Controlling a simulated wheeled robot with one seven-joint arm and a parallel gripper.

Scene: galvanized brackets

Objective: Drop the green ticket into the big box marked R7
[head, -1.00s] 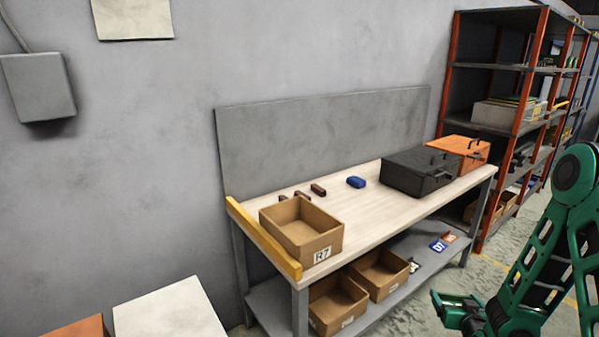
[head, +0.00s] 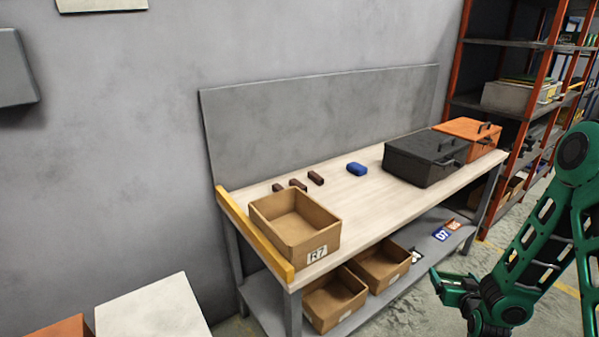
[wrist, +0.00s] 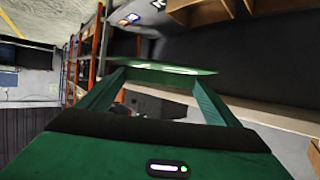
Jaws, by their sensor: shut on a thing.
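The big box marked R7 (head: 317,254) is an open brown box on the left end of the workbench, with its label facing me. It looks empty. My gripper (head: 450,287) is at the lower right in the head view, to the right of the bench front and well away from the box. In the wrist view my gripper (wrist: 160,82) is shut on the green ticket (wrist: 165,68), a thin flat green piece held across the fingertips. The ticket is hard to tell from the green gripper in the head view.
The workbench (head: 375,212) has a yellow edge strip (head: 255,236) on its left. Dark red pieces (head: 298,184), a blue piece (head: 357,169), a black case (head: 425,160) and an orange case (head: 468,138) stand on it. Smaller brown boxes (head: 340,300) sit on the lower shelf.

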